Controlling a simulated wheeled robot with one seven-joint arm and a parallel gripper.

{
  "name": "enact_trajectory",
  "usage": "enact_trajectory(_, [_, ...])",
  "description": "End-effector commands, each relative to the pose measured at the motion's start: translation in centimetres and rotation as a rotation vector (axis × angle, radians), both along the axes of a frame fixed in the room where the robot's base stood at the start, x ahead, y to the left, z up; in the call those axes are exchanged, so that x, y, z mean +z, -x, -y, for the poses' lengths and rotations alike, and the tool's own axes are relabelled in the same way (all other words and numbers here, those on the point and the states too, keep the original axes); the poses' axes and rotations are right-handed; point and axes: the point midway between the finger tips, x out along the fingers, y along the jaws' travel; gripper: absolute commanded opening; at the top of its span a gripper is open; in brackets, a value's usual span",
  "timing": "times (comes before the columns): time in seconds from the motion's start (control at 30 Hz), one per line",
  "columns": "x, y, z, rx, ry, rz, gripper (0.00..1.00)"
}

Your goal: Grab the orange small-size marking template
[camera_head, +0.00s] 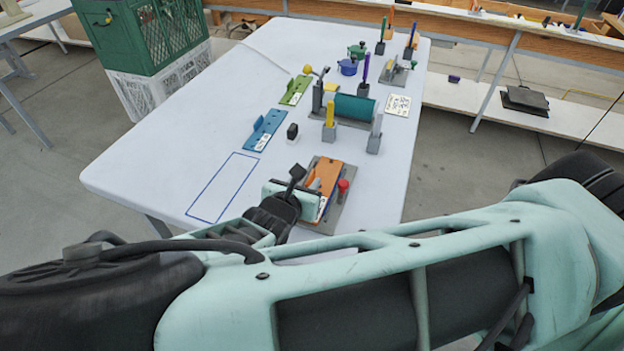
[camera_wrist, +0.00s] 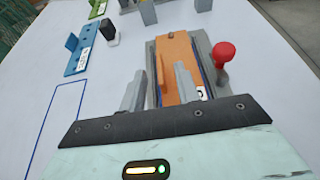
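The orange marking template (camera_head: 328,172) lies in a grey fixture (camera_head: 345,207) with a red knob, near the front right of the white table. In the wrist view, the orange template (camera_wrist: 179,52) lies flat, with a thin upright tab on its left part and a small white label at its near end. A dark blue edge shows beneath it. My gripper (camera_wrist: 160,88) is open over the near part of the template. Its two grey fingers appear to either side of the tab; I cannot tell whether they touch anything. My arm covers part of the fixture in the head view.
A blue template (camera_head: 264,130) and a green template (camera_head: 297,90) lie farther back. A small black block (camera_head: 292,132) stands near the fixture. A blue-outlined rectangle (camera_head: 222,187) on the left is empty. Grey holders and a teal roller (camera_head: 354,107) stand behind.

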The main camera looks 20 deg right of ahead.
Motion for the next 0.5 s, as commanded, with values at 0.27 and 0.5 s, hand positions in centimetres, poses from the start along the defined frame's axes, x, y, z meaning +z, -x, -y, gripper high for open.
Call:
enact_trajectory(0.27, [-1.6, -2.1, 2.1, -0.002, 0.001, 0.001, 0.32])
enact_trajectory(0.5, [-1.4, -2.3, 2.3, -0.001, 0.0, 0.0, 0.32])
